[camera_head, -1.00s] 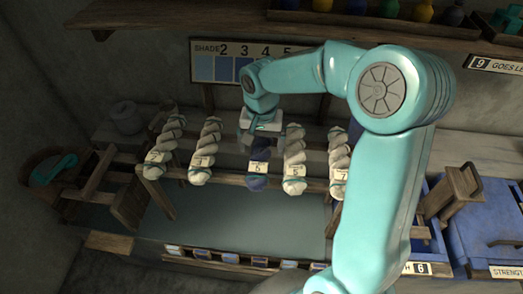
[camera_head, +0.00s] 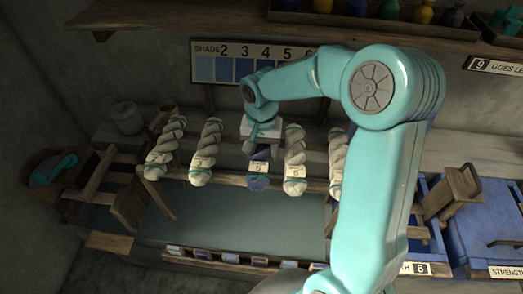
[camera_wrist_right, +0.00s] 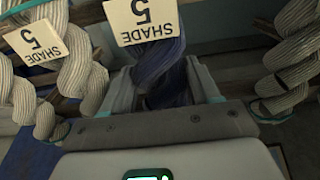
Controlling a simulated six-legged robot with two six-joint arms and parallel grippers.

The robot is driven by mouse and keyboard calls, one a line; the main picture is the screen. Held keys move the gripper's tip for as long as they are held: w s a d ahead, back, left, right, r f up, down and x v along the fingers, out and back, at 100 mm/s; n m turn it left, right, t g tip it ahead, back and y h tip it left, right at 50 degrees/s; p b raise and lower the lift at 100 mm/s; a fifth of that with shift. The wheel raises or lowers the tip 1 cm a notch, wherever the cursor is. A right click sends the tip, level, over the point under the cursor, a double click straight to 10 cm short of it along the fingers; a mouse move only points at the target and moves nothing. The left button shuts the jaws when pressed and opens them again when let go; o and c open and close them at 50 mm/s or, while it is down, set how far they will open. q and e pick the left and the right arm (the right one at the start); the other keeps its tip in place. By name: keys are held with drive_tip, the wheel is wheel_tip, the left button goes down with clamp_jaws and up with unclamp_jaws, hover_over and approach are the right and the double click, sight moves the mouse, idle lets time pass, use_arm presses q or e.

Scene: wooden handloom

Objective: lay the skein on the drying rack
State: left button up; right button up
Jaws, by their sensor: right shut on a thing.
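The dark blue skein (camera_head: 259,183) with a white tag lies across the drying rack (camera_head: 228,179), between pale twisted skeins. My right gripper (camera_head: 259,148) is shut on its rear part, from above. In the right wrist view, the blue skein (camera_wrist_right: 165,72) passes between the two teal fingers of the gripper (camera_wrist_right: 163,92), and its tag reads SHADE 5. The rear end of the skein is hidden by the gripper in the head view. My left gripper is not in view.
Pale skeins flank it closely, one on the left (camera_head: 205,150) and one on the right (camera_head: 294,155). A shade board (camera_head: 225,70) stands behind. A round basket (camera_head: 42,178) is at far left; blue bins (camera_head: 485,220) are at right.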

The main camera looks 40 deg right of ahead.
sight(262, 149)
wheel_tip(262, 149, up, 20)
drive_tip(key=shift+f, duration=0.15)
drive_tip(key=shift+s, duration=0.1)
